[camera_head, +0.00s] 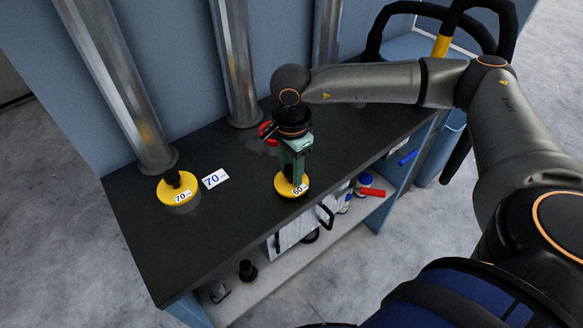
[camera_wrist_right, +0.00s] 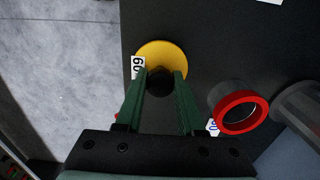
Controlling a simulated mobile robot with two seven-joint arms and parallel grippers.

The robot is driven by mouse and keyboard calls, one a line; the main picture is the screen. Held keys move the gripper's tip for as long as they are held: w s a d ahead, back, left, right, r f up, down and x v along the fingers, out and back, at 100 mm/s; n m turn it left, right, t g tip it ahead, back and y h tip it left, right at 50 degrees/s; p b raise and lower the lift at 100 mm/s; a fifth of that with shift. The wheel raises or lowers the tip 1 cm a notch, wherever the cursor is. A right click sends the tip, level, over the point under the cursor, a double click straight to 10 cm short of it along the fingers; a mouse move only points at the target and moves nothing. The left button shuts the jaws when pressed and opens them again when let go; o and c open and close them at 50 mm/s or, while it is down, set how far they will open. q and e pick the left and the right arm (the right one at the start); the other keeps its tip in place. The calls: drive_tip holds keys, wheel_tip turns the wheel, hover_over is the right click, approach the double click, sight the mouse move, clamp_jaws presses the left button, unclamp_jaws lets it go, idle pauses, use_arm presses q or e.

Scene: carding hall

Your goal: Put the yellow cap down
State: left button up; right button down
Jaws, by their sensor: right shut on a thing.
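My right gripper (camera_head: 293,168) points down over the dark counter and is shut on the black knob of a yellow cap (camera_head: 287,188). The cap is a flat disc with a white number tag that seems to read 60. In the right wrist view the yellow cap (camera_wrist_right: 162,52) sits at the fingertips, the knob between the green fingers (camera_wrist_right: 162,84). The cap is low over the counter; I cannot tell whether it touches. A second yellow cap (camera_head: 165,191), tagged 70, sits on a short grey stub at the left. My left gripper is not in view.
A red-rimmed round opening (camera_wrist_right: 240,127) lies beside the gripper, partly hidden in the head view. A white 70 card (camera_head: 215,178) lies on the counter (camera_head: 225,235). Metal pipes (camera_head: 235,60) rise at the back. A shelf below the counter holds several small items.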

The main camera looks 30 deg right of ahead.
sight(291, 169)
drive_tip(key=c, duration=0.5)
unclamp_jaws()
drive_tip(key=shift+r, duration=0.1)
wheel_tip(291, 169, up, 12)
drive_tip(key=shift+r+b, duration=0.1)
drive_tip(key=shift+b, duration=0.25)
